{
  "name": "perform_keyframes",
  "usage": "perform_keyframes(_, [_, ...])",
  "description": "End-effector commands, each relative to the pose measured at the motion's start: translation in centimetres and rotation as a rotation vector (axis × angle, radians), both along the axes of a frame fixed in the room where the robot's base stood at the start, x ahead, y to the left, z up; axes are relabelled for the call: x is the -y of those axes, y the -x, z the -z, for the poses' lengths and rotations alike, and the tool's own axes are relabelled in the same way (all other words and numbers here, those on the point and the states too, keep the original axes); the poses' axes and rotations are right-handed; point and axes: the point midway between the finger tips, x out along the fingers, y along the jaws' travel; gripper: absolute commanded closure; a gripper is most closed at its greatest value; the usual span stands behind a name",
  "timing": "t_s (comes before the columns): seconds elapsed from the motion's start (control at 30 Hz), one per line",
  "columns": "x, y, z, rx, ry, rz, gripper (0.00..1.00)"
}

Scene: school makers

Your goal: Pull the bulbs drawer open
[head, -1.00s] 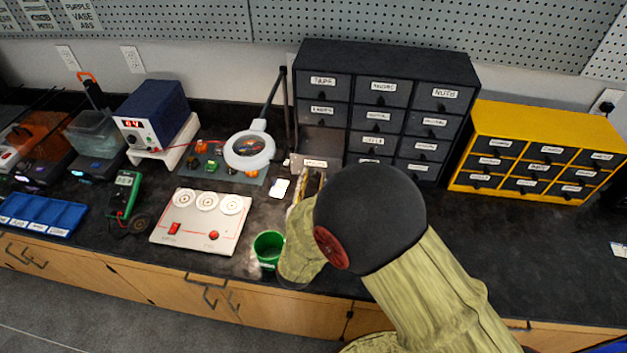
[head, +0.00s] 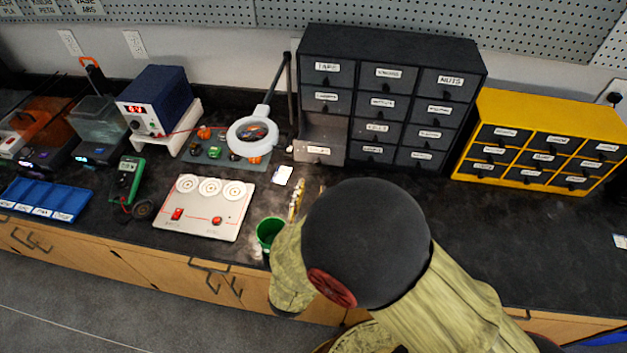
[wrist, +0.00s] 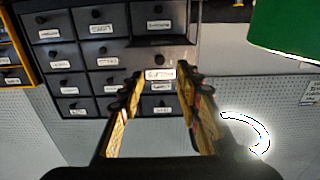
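The black drawer cabinet (head: 385,42) stands at the back of the bench, with several small labelled drawers. One drawer (head: 318,152) low in its left column stands out from the cabinet, with a brownish opening above its front. Its label is too blurred to read surely, so I cannot tell which drawer is the bulbs one. The protruding drawer also shows in the wrist view (wrist: 160,12), which looks turned over. My gripper (wrist: 166,82) is open, with nothing between its yellow and black fingers. In the head view my gripper (head: 297,202) is in front of the protruding drawer, apart from it, partly hidden by my arm.
A green cup (head: 268,232) stands close left of my gripper. A white panel with dials (head: 205,208), a magnifier lamp (head: 252,136) and a white card (head: 283,174) lie further left. A yellow drawer cabinet (head: 550,112) is on the right. The bench right of my arm is mostly clear.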

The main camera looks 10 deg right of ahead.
Motion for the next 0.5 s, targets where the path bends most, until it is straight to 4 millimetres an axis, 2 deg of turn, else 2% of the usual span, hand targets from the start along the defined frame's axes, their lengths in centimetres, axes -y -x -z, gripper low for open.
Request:
perform_keyframes(0.2, [-0.9, 1.9, 0.0, -0.001, -0.001, -0.002, 0.66])
perform_keyframes(0.5, [-1.0, 2.5, 0.0, 0.0, -0.001, 0.001, 0.66])
